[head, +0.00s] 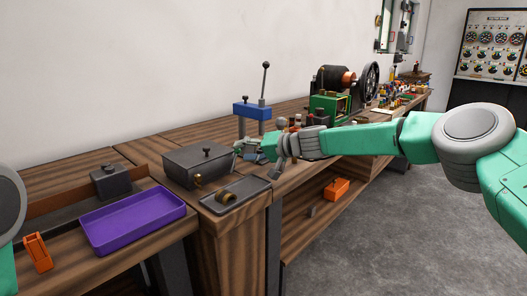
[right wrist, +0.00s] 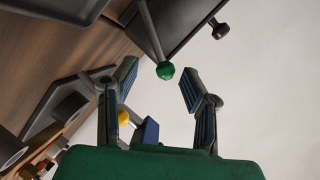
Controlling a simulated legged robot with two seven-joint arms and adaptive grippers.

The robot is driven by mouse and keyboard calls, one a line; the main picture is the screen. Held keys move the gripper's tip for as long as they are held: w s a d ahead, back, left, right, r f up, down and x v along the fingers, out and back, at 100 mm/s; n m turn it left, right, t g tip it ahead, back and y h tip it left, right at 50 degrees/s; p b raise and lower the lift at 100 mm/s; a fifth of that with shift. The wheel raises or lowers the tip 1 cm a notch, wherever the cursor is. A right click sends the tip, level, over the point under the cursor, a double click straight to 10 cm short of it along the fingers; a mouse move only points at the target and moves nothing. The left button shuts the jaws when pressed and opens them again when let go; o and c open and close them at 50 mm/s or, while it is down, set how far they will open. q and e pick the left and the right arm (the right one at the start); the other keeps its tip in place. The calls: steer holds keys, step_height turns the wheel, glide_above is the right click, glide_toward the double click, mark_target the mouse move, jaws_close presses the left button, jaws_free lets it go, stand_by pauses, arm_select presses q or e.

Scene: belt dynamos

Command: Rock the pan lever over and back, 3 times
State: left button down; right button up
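My right gripper (head: 245,149) reaches in from the right over the bench, beside the lidded grey box (head: 200,166). In the right wrist view, my right gripper (right wrist: 157,72) is open, its two fingers spread well apart. A lever, seen as a grey rod with a green knob (right wrist: 165,71), shows between the fingertips with clear space on both sides. I take it to be the pan lever. Its depth relative to the fingertips is hard to tell. In the head view I cannot make it out near the gripper. My left gripper is outside the head view.
A blue press (head: 252,110) with a black-knobbed handle stands behind my gripper. A dark tray (head: 235,197) with a brass ring lies in front. A purple tray (head: 132,220) and an orange item (head: 37,252) are at left. A green-based machine (head: 330,105) stands further right.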

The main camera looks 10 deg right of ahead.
steer(key=v, duration=1.1)
steer(key=shift+f, duration=0.1)
steer(key=shift+d, duration=0.15)
steer(key=shift+d, duration=0.1)
